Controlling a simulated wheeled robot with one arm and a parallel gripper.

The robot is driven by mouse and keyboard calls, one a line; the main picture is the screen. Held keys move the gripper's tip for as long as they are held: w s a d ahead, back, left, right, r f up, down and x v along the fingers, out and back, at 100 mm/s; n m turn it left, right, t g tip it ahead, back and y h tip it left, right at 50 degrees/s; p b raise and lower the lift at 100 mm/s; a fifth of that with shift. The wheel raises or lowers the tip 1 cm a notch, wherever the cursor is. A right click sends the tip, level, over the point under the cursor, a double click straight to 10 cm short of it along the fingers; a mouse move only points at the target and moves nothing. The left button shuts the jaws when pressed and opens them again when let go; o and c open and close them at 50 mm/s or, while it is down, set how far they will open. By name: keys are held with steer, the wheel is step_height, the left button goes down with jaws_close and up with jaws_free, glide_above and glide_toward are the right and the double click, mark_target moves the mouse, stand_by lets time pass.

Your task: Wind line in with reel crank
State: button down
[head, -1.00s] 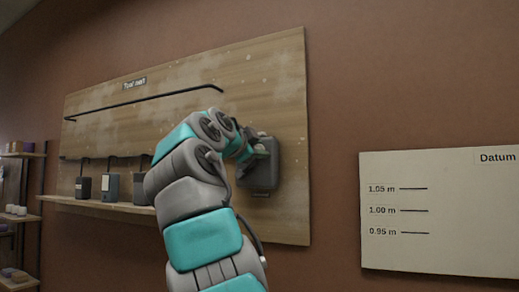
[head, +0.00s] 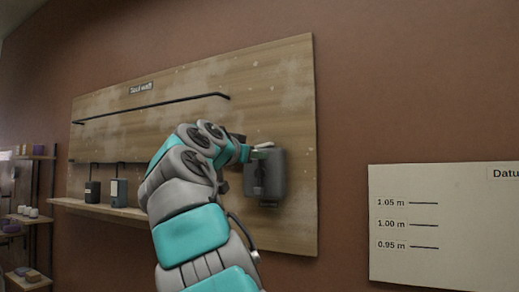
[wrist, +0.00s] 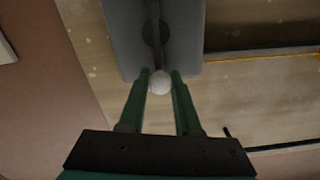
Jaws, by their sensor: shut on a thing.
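The dark grey reel box (head: 275,178) is fixed to the right part of a wooden wall board. Its pale crank knob (head: 264,145) shows at the box's upper part in the head view, partly hidden by my gripper (head: 258,152). In the wrist view, the round white knob (wrist: 159,82) sits between the tips of my gripper (wrist: 160,78), with its two green fingers shut on it. The dark crank arm (wrist: 155,15) runs from the knob over the grey reel face (wrist: 128,35).
The wooden board (head: 275,75) carries a black rail (head: 150,105) and a shelf (head: 90,207) with dark containers (head: 92,190). A pale height chart (head: 450,220) hangs to the right. A rack (head: 30,212) with small goods stands at far left. Bare wall separates board and chart.

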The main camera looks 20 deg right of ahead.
mark_target(246, 170)
steer(key=shift+w+a+f+n+p, duration=0.6)
steer(key=shift+n+p, duration=0.35)
steer(key=shift+n, duration=1.6)
steer(key=shift+w+a+f+n+p, duration=0.4)
steer(key=shift+w+f+n+p, duration=0.5)
steer(key=shift+n, duration=1.7)
steer(key=shift+w+a+f+n+p, duration=0.5)
steer(key=shift+n+p, duration=0.55)
steer(key=shift+n, duration=1.5)
steer(key=c, duration=0.6)
jaws_free()
steer(key=b+v, duration=0.1)
steer(key=v, duration=0.7)
